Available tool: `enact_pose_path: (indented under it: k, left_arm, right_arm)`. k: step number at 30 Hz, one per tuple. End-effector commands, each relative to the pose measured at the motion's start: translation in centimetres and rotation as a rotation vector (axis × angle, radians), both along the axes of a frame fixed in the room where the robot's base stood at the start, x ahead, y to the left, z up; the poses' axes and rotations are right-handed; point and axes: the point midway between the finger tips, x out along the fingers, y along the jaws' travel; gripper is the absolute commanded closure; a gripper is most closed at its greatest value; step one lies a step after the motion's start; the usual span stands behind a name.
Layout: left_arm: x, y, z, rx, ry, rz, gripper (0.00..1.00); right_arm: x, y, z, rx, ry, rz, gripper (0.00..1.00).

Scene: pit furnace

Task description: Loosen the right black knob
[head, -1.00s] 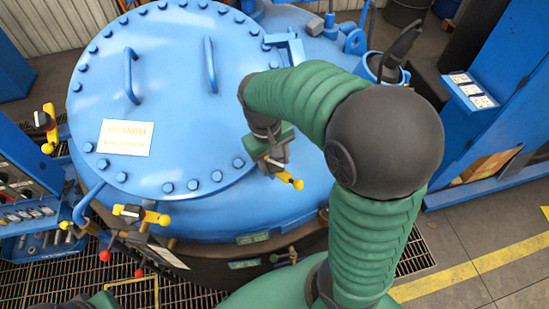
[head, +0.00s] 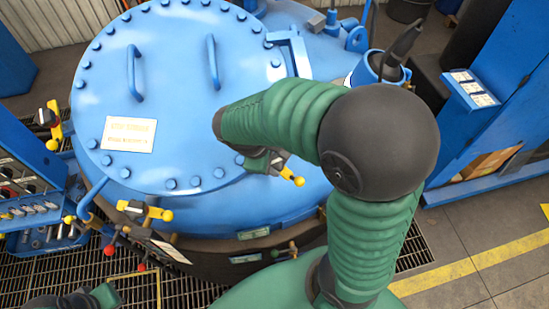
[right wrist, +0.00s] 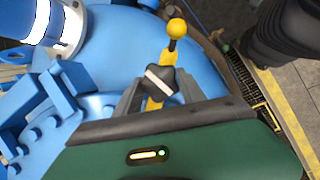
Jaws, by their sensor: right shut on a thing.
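The right black knob (right wrist: 160,84) has a white stripe across its face. It sits on a yellow lever (right wrist: 168,58) with a yellow ball end, on the right side of the blue furnace lid. My right gripper (right wrist: 158,92) is shut on this knob, with one grey finger on each side. In the head view my right gripper (head: 278,163) is partly hidden by my forearm, and the yellow ball (head: 299,181) sticks out beside it. Part of my left gripper (head: 75,300) shows at the bottom left edge; its fingers are not clear.
The round blue lid (head: 180,85) has bolts, two handles and a label. Another black knob on a yellow lever (head: 132,207) is at the front left, and one more (head: 46,117) at the far left. A blue cabinet (head: 500,110) stands right. Grating and floor lie in front.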

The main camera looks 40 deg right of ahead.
Motion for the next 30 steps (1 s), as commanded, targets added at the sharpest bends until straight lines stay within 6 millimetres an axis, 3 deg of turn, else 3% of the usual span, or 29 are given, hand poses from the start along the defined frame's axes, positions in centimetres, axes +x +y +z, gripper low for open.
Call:
enact_pose_path:
  k: [21, 22, 27, 30]
  left_arm:
    - [0.00, 0.00, 0.01, 0.000, 0.000, 0.000, 1.00]
    - [0.00, 0.00, 0.01, 0.000, 0.000, 0.000, 1.00]
    - [0.00, 0.00, 0.00, 0.000, 0.000, 0.000, 1.00]
    - [0.00, 0.00, -0.01, 0.000, 0.000, 0.000, 1.00]
  right_arm:
    - [0.10, 0.00, 0.12, -0.030, 0.014, 0.080, 0.93]
    - [0.10, 0.00, 0.12, -0.030, 0.014, 0.080, 0.52]
    - [0.05, 0.00, 0.09, -0.029, 0.014, 0.079, 0.31]
    - [0.03, 0.00, 0.06, -0.028, 0.016, 0.079, 0.31]
